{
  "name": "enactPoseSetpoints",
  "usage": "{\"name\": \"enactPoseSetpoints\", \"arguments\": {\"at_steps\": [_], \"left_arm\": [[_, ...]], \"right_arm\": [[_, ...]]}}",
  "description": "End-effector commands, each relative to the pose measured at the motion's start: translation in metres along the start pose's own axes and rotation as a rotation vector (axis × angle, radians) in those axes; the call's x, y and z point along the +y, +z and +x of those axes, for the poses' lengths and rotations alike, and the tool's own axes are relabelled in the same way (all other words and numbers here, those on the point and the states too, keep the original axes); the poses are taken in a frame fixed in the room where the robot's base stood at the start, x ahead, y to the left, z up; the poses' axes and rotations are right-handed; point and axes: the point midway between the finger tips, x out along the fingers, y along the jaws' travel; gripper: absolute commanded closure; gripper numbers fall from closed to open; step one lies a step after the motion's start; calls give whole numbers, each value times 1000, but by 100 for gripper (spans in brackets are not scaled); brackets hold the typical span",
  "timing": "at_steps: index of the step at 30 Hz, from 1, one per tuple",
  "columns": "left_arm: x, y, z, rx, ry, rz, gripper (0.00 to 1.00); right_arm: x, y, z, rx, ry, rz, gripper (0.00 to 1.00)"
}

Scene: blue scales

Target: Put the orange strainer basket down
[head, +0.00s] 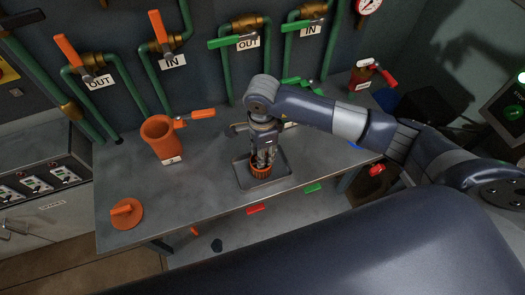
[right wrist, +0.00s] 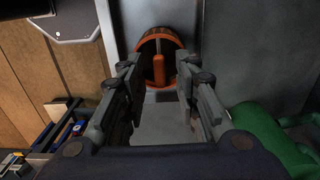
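The orange strainer basket (head: 260,170) stands in a shallow grey tray (head: 283,182) on the metal table. In the right wrist view the basket (right wrist: 168,42) shows its round mouth, with an orange upright piece inside it. My right gripper (head: 265,152) points down right over the basket. In the right wrist view its fingers (right wrist: 160,82) are spread apart, with the basket between and just beyond the tips. I see no finger closed on the upright piece; contact with the rim is hard to tell. My left gripper is not in view.
An orange pot (head: 159,142) with a side handle stands left on the table (head: 210,189). An orange lid (head: 126,213) lies at the front left. Green pipes with valves run along the back wall. A red-handled pot (head: 362,78) stands at the back right.

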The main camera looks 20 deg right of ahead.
Motion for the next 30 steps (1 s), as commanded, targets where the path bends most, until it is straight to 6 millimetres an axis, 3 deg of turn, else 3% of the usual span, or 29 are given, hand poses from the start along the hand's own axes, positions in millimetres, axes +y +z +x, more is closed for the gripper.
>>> {"name": "enactPoseSetpoints", "arguments": {"at_steps": [5, 15, 21, 30], "left_arm": [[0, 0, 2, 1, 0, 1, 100], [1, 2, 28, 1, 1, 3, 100], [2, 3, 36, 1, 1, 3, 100], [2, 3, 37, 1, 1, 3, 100]], "right_arm": [[-2, 0, -10, -1, -6, -1, 71], [-2, 0, -81, 0, -7, -2, 71], [-1, 0, -112, 0, -3, -1, 71], [0, 0, -123, 0, 1, 0, 71]]}}
